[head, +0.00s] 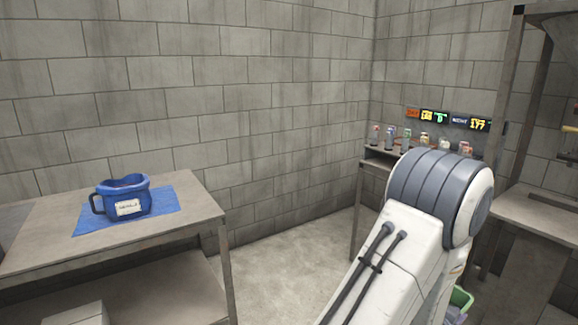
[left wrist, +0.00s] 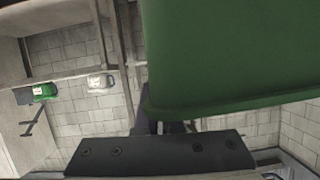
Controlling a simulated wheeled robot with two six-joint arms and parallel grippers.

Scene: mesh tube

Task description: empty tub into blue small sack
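A blue sack-like container (head: 125,197) with a side handle and a white label stands upright on a blue mat (head: 88,219) on the table at left. Its inside is barely visible. A green tub (head: 462,298) with pale purple contents shows partly at the lower right, beside my white arm. In the left wrist view a large green wall (left wrist: 235,50), seemingly this tub, fills the upper right. My left gripper (left wrist: 160,127) shows dark fingers against its edge and appears shut on it. The fingertips are mostly hidden. My right gripper is in neither view.
The metal table (head: 195,190) has bare room around the mat. A back bench (head: 375,155) holds several small bottles, with lit displays (head: 450,119) behind. A shelf frame (head: 505,110) stands at right. The left wrist view shows a small green item (left wrist: 44,92) and a white one (left wrist: 99,82).

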